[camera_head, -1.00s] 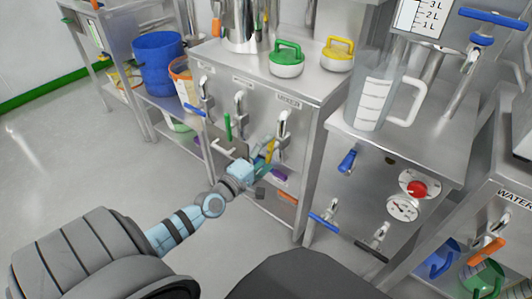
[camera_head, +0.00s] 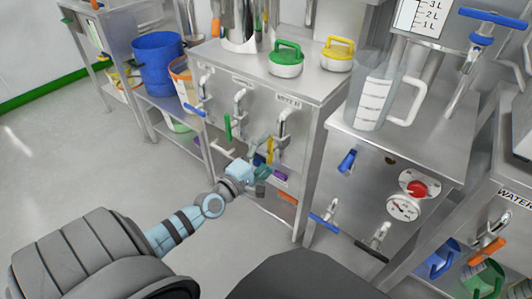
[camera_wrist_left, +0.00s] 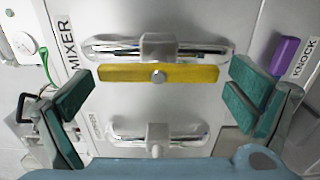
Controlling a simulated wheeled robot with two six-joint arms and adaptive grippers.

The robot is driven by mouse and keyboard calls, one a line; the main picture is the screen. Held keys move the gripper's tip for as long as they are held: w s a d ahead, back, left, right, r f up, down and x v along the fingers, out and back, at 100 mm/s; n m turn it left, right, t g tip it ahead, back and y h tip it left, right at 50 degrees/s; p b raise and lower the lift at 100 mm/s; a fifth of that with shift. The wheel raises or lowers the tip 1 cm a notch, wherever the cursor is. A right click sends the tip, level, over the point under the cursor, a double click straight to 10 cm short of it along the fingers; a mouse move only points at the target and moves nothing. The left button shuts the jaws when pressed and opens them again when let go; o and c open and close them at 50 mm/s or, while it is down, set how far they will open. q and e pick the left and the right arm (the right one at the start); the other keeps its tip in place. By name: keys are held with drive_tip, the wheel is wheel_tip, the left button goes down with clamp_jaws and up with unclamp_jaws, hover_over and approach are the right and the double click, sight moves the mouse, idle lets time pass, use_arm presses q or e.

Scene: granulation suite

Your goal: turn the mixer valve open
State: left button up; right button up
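The mixer valve has a yellow handle (camera_head: 270,150) on the cabinet's front, under the "MIXER" label (camera_head: 289,100). My left gripper (camera_head: 262,172) is in front of the valve. In the wrist view its teal fingers (camera_wrist_left: 163,97) are wide apart, one beyond each end of the handle, with visible gaps. Nothing is held. My right gripper is not seen.
A green-handled valve (camera_head: 228,127) and a blue-handled valve (camera_head: 194,109) are left of the mixer valve. A purple knock handle (camera_wrist_left: 284,55) is close to one finger. An orange handle (camera_head: 288,197) sits lower. Open floor lies to the left.

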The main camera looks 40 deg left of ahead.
use_arm(q)
drive_tip(key=s, duration=1.2)
drive_tip(key=shift+d, duration=0.1)
